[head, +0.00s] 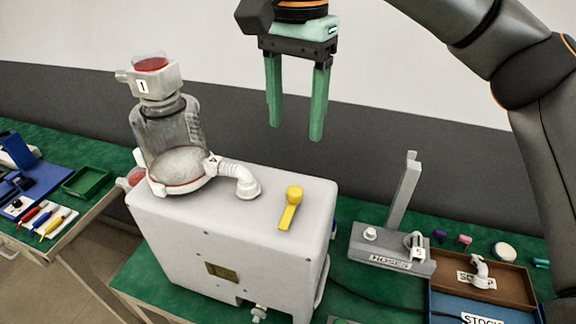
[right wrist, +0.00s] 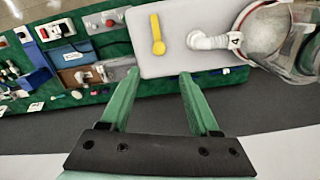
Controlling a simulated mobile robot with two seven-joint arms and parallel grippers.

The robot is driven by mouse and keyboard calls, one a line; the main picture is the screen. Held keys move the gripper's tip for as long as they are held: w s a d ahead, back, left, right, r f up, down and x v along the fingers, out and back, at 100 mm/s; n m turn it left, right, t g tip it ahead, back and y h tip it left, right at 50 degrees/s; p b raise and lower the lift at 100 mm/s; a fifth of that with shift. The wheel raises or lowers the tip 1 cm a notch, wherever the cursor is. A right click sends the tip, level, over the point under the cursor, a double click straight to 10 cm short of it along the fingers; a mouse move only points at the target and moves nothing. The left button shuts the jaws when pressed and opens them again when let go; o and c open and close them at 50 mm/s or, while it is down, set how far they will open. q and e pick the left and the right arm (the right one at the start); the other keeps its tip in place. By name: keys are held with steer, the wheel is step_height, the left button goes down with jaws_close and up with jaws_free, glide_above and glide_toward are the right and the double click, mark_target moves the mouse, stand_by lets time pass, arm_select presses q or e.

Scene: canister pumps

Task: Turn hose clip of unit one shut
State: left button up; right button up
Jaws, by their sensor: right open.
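Unit one (head: 230,252) is a pale box carrying a clear canister (head: 165,128) with a white head marked 1 (head: 143,86). A white elbow hose fitting (head: 240,178) runs from the canister base to the box top. A yellow lever (head: 291,207) lies on the box top right of it, its handle pointing toward the front; I take it for the hose clip. The lever also shows in the right wrist view (right wrist: 157,34). My right gripper (head: 294,131) is open and empty, above and behind the lever, fingers pointing down. My left gripper is not in view.
A grey stand marked HOSES (head: 385,262) and a brown tray marked SCRAP (head: 510,285) stand on the green bench to the right. A second bench at left holds a green tray (head: 87,181) and several coloured tools. The air above the box's right half is clear.

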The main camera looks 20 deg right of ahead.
mark_target(295, 190)
step_height(295, 190, down, 12)
steer(key=shift+s+f+b, duration=0.1)
steer(key=shift+s+b, duration=0.05)
steer(key=shift+b, duration=0.4)
steer(key=shift+c, duration=0.3)
jaws_close()
